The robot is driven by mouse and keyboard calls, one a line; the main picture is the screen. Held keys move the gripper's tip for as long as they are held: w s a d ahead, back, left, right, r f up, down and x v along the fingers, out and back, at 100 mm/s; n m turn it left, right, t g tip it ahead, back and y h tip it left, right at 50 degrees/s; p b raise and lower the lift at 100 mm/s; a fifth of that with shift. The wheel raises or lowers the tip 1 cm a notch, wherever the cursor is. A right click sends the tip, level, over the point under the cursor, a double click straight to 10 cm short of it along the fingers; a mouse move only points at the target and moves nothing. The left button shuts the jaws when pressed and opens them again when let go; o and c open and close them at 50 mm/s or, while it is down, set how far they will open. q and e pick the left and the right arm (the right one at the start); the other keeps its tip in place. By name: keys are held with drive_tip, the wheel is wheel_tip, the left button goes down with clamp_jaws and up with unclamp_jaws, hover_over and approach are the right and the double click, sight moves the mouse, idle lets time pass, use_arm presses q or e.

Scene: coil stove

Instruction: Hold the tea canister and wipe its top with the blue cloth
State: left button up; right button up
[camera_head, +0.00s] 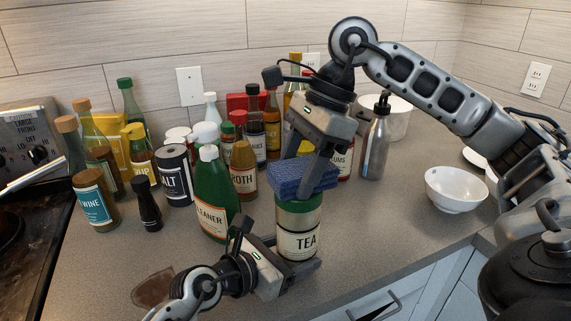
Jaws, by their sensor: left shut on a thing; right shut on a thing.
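The tea canister (298,241) stands upright near the front edge of the counter, green above with a cream label reading TEA. My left gripper (300,268) is shut around its lower part, coming in from the left. The blue cloth (303,178) is a folded, textured pad over the canister's top and hides the lid. My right gripper (306,172) points down from above and is shut on the cloth. The cloth appears to touch the canister's top.
A green cleaner bottle (216,200) stands close left of the canister. Several bottles and jars crowd the counter behind, with a salt container (174,175) among them. A metal bottle (376,142) and white bowl (455,189) are to the right. The stove (38,215) is at far left.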

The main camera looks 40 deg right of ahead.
drive_tip(key=shift+s+d, duration=0.25)
drive_tip(key=shift+d, duration=0.55)
drive_tip(key=a, duration=0.2)
drive_tip(key=w+a, duration=0.1)
drive_tip(key=a, duration=0.1)
drive_tip(key=shift+w+a, duration=0.1)
drive_tip(key=shift+r, duration=4.05)
use_arm(q)
drive_tip(key=o, duration=1.1)
drive_tip(key=v, duration=1.2)
